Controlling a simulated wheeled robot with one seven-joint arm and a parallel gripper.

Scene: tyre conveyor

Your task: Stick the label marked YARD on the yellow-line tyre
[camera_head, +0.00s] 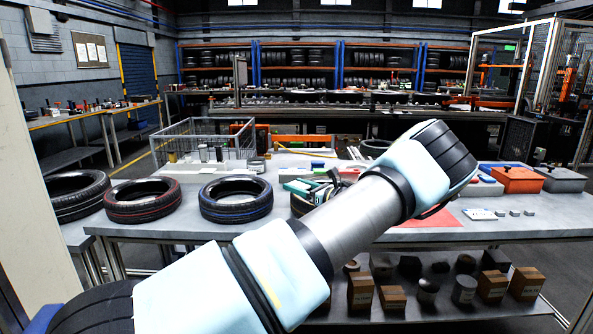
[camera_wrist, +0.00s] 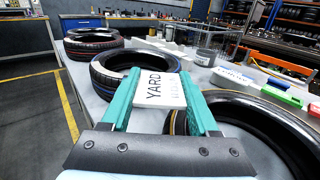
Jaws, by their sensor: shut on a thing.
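My gripper (camera_wrist: 158,92) is shut on a white label marked YARD (camera_wrist: 163,90), held between its two teal fingers with the print facing the wrist camera. The yellow-line tyre (camera_wrist: 228,98) lies flat on the table at the right of the wrist view, with a thin yellowish line at its left edge. The label is above and left of this tyre and appears apart from it.
The blue-line tyre (camera_head: 236,199), the red-line tyre (camera_head: 142,200) and another black tyre (camera_head: 78,195) lie left along the table. A wire basket (camera_head: 203,142) stands behind. A white printed piece (camera_wrist: 233,76) lies beyond the yellow-line tyre.

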